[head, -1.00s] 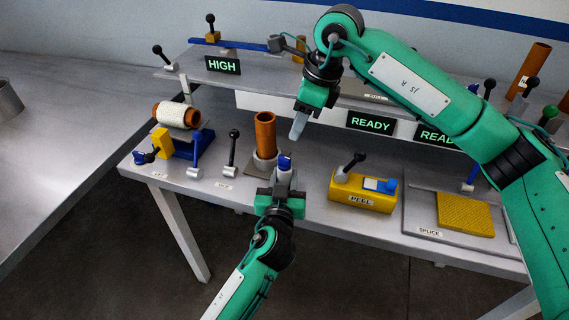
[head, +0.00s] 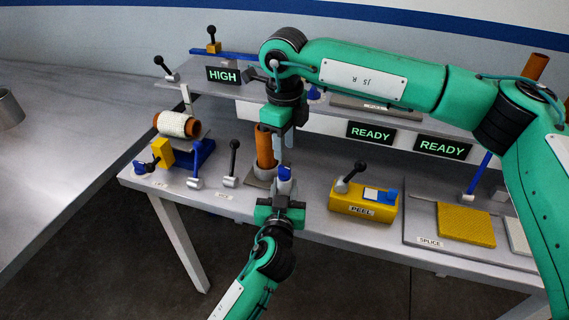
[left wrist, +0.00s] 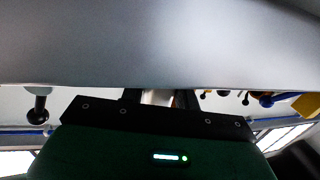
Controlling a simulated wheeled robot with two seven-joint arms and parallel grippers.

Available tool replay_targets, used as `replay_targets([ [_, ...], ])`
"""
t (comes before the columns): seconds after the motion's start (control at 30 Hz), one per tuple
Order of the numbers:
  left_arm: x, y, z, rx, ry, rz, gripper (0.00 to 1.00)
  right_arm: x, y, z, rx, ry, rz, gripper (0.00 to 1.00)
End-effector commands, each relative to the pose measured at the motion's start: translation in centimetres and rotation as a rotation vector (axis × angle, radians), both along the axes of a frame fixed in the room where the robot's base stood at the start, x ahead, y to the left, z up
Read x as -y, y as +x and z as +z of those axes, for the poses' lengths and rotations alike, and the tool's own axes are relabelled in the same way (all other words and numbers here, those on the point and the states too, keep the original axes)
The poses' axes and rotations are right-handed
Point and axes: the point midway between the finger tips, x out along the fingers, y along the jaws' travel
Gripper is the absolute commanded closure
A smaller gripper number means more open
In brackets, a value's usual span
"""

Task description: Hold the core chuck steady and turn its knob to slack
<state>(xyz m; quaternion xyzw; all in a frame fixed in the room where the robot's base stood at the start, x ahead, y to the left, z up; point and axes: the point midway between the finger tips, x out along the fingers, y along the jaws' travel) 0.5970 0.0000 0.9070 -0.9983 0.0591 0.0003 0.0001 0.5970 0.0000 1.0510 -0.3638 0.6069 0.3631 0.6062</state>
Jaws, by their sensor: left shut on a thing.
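The core chuck (head: 260,176) is a grey base on the bench with an upright brown tube (head: 264,148) in it. Its blue knob (head: 284,173) sits on a light grey cylinder in front of the tube. My left gripper (head: 285,192) comes from below and is shut on that grey front part, just under the knob. My right gripper (head: 281,158) points down above the knob and partly covers the tube. Its fingertips are close to the knob; I cannot tell whether they touch it or how far they are apart.
A yellow PEEL box (head: 362,205) with a black-knobbed lever stands to the right. Lit HIGH (head: 223,75) and READY (head: 371,132) signs show behind.

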Motion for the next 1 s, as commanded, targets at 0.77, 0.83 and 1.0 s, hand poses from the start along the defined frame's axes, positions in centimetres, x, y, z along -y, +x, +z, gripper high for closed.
replay_targets([
  [0.77,0.0,0.0,0.0,0.000,0.000,0.000,0.98,0.0,-0.1,-6.5,0.001,0.002,0.002,0.68],
  [0.83,0.0,0.0,0.0,0.000,0.000,0.000,0.98,0.0,-0.1,-6.5,0.000,0.001,0.002,0.82],
  [1.0,0.0,0.0,0.0,0.000,0.000,0.000,0.98,0.0,0.0,-6.5,0.000,0.001,0.002,1.00],
])
